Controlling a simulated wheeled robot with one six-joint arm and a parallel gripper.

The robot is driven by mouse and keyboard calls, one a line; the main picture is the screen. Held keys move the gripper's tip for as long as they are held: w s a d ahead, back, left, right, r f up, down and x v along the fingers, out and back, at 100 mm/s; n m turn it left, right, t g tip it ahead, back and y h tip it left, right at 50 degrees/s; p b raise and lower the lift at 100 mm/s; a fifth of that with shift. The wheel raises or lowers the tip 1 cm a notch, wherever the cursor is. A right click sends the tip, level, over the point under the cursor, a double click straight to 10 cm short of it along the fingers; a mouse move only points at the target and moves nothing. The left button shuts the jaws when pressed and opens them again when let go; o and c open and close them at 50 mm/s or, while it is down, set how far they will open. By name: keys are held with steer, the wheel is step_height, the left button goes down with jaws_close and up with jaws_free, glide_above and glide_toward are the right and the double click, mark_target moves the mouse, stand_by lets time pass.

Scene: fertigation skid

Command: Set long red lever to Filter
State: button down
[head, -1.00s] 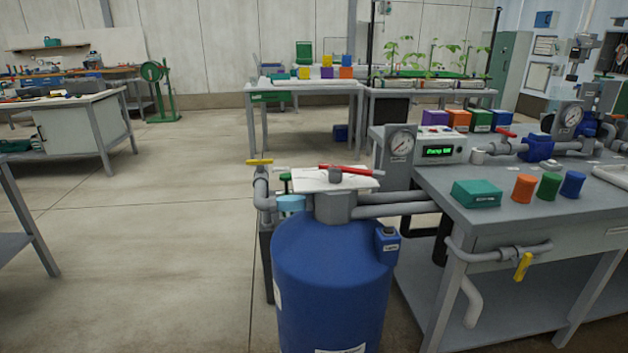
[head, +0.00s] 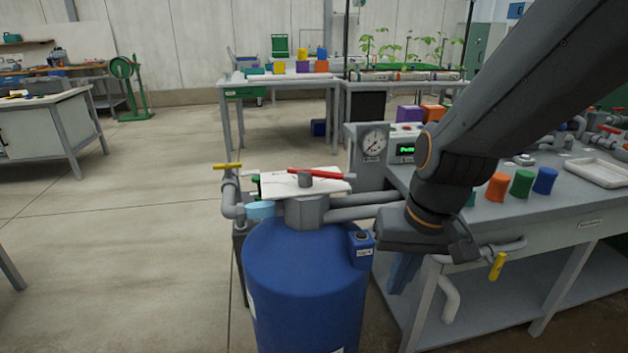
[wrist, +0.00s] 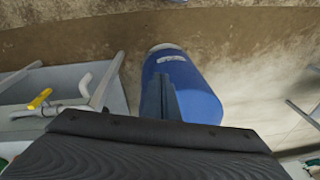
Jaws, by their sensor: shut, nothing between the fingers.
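The long red lever (head: 318,173) lies nearly level on a grey hub above a white plate (head: 277,188), its longer part reaching right in the head view. The plate tops the valve on the blue tank (head: 304,285). Its position words are too small to read. My gripper (head: 398,275) points down to the right of the tank, below the lever's height and apart from it. In the wrist view my gripper's fingers (wrist: 165,100) are together and empty, with the blue tank (wrist: 195,90) behind them. The lever is not in the wrist view.
A grey bench (head: 580,215) with orange, green and blue cylinders stands right. Grey pipes (head: 365,205) run from the valve toward it. A yellow-handled valve (head: 228,166) stands left of the plate, another yellow handle (head: 497,266) hangs at the bench front.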

steer(key=w+a+m+t+p, duration=0.1)
steer(key=w+a+t+p, duration=0.45)
steer(key=w+a, duration=0.7)
steer(key=m+t+h+p, duration=0.3)
steer(key=t+h+p, duration=0.3)
steer(key=t+p, duration=0.6)
glide_toward(339, 179)
steer(key=shift+g, duration=0.85)
steer(key=w, duration=0.2)
steer(key=w+r+p, duration=0.1)
steer(key=w, duration=0.1)
steer(key=shift+d+r+p, duration=0.15)
steer(key=shift+r+p, duration=0.1)
steer(key=shift+p, duration=0.05)
steer(key=shift+x, duration=0.9)
steer(key=shift+w+d+b, duration=0.35)
steer(key=shift+w+d, duration=0.1)
steer(key=shift+w, duration=0.3)
steer(key=shift+s, duration=0.1)
